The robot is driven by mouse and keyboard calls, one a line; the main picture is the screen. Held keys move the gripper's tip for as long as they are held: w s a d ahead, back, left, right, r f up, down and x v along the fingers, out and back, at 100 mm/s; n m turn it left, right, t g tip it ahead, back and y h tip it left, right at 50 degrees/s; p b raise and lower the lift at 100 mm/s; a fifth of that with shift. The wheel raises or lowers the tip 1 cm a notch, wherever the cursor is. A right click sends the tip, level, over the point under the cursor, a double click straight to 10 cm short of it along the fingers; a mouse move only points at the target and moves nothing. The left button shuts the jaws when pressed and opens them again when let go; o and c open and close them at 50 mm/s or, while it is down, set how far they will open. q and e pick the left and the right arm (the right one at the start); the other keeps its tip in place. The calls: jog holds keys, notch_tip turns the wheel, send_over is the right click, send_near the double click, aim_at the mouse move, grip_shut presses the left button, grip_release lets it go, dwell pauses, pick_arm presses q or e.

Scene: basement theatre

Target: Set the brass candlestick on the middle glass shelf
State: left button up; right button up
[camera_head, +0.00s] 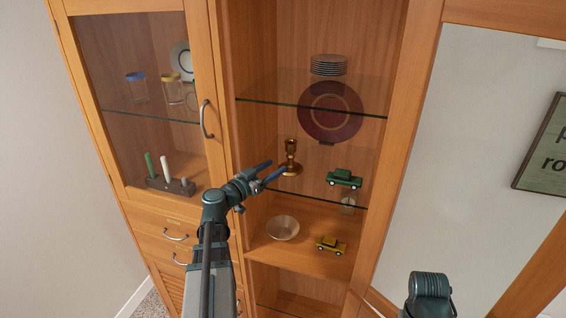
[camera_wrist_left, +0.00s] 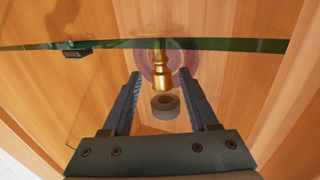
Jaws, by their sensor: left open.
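The brass candlestick (camera_head: 291,158) stands upright on the middle glass shelf (camera_head: 312,188), left of a green toy car. My left gripper (camera_head: 276,168) is open, with its fingers at the front left of the candlestick. In the left wrist view the candlestick (camera_wrist_left: 160,72) shows in line with the gap between the two open fingers (camera_wrist_left: 161,80), with nothing clamped. A dark ring shape (camera_wrist_left: 165,106) shows below it there; I cannot tell whether it belongs to the candlestick. My right gripper is out of view.
A bowl (camera_head: 283,228) and yellow car (camera_head: 331,244) are below. The closed left door's handle (camera_head: 206,119) is near my arm.

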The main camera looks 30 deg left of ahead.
pick_arm(q)
jog(key=shift+s+a, duration=0.15)
jog(key=shift+s, duration=0.6)
jog(key=shift+s+a, duration=0.1)
jog(key=shift+s, duration=0.65)
jog(key=shift+d, duration=0.1)
